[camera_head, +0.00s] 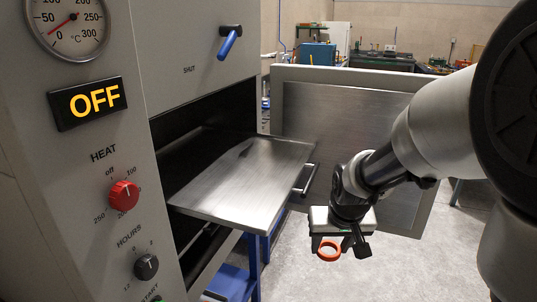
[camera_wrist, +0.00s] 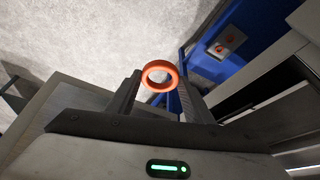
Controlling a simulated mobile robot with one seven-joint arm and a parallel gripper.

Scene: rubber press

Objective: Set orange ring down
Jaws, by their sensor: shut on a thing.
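The orange ring (camera_head: 329,250) is held between the fingertips of my gripper (camera_head: 338,248), low in the middle right of the head view. In the wrist view the ring (camera_wrist: 159,75) sits between the two finger ends of my gripper (camera_wrist: 157,84), its open hole facing the camera. My gripper is shut on it. The ring hangs in the air, to the right of and apart from the pulled-out metal shelf (camera_head: 245,180) of the press.
The press front stands at the left with an OFF display (camera_head: 90,103), a red heat knob (camera_head: 124,195) and a black hours knob (camera_head: 146,266). Its open door (camera_head: 345,130) stands behind my arm. A blue surface (camera_wrist: 225,60) with small items shows in the wrist view.

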